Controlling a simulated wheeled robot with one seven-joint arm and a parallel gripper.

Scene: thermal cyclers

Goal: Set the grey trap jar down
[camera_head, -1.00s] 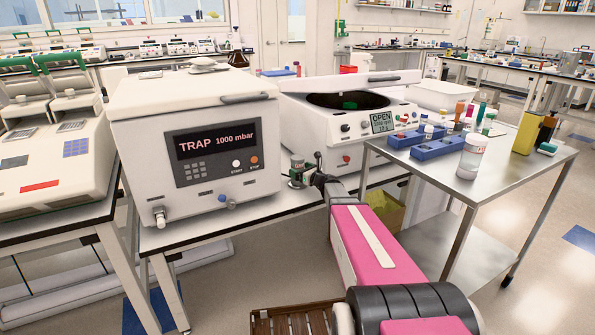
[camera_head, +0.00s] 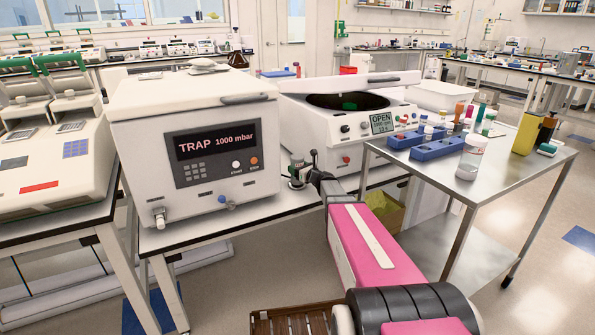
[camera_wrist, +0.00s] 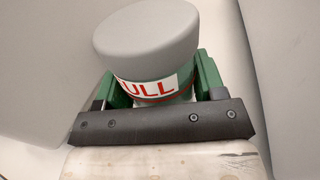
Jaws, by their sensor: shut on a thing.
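The grey trap jar (camera_wrist: 148,35) fills the middle of the wrist view, with a wide grey lid and a label that reads "ULL" in red, its start cut off by the curve. Green finger pads stand on both sides of it, and my gripper (camera_wrist: 155,90) is shut on it. In the head view my gripper (camera_head: 300,176) is small, in the gap between the trap machine (camera_head: 190,110) and the centrifuge (camera_head: 350,135). The jar (camera_head: 297,165) is partly seen there, close to the bench top. I cannot tell whether its base touches the bench.
The trap machine's display reads "TRAP 1000 mbar". The centrifuge lid is up and its panel reads "OPEN". The bench (camera_head: 215,232) has a narrow free strip in front. A steel cart (camera_head: 490,192) with blue racks and bottles stands to the right.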

